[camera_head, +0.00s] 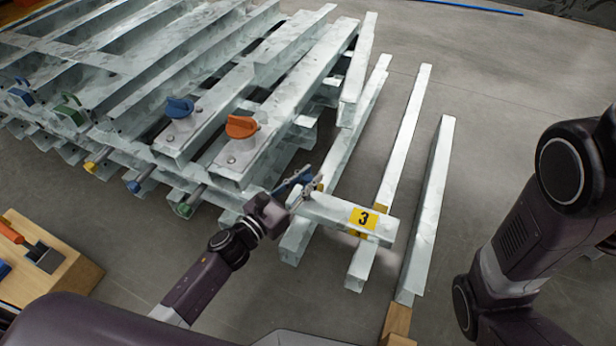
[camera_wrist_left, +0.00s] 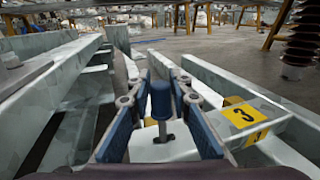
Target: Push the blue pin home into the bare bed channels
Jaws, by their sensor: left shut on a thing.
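My left gripper (camera_head: 308,190) is at the left end of a short galvanised beam with a yellow "3" label (camera_head: 363,217). In the left wrist view the gripper (camera_wrist_left: 158,90) has its blue fingers on either side of the blue pin (camera_wrist_left: 161,100) and is shut on it. Long bare channels (camera_head: 405,130) lie under and right of the labelled beam. My right gripper is out of view; only its arm shows at the right.
A large stack of galvanised frames (camera_head: 120,60) fills the upper left, with a blue handle (camera_head: 180,107) and an orange handle (camera_head: 241,126) on it. A wooden box (camera_head: 70,270) with tools stands lower left.

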